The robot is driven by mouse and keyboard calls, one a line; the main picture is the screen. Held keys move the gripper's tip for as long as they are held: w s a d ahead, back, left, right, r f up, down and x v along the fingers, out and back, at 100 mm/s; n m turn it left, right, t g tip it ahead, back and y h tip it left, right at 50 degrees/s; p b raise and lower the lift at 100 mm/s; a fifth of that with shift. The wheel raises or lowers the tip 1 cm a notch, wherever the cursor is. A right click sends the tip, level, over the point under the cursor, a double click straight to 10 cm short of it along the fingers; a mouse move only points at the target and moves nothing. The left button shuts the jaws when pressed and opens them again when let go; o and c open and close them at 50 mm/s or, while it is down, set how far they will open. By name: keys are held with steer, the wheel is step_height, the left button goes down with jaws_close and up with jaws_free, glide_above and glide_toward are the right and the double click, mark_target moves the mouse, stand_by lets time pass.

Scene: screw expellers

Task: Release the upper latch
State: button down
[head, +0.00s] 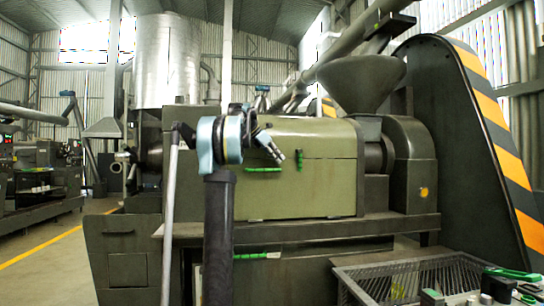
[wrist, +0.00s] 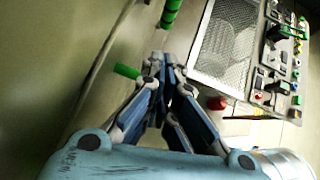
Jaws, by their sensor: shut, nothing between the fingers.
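The press body (head: 320,139) is an olive-green housing with a seam across its front. Near the seam are a small upright green handle (head: 299,160) and a flat green bar (head: 264,169); I cannot tell which one is the upper latch. My gripper (head: 279,156) is shut and empty, in front of the housing between these two green parts. In the wrist view my gripper (wrist: 160,62) has its fingertips together. A green bar (wrist: 127,71) shows just left of the fingers and a green and black handle (wrist: 170,14) above them. I see no clear contact.
A longer green handle (head: 257,255) is lower down, below the ledge (head: 300,230). A mesh tray (head: 415,278) stands at the lower right, beside a control panel (wrist: 280,62) with several buttons. A hopper (head: 360,80) is above the machine.

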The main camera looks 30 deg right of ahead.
steer(key=x, duration=0.4)
steer(key=shift+s+d, duration=0.1)
steer(key=shift+d, duration=0.25)
steer(key=shift+s+d, duration=0.15)
steer(key=shift+d, duration=0.85)
steer(key=shift+s+d, duration=0.1)
steer(key=shift+d, duration=0.55)
steer(key=shift+d+f+h, duration=0.15)
steer(key=shift+h, duration=0.25)
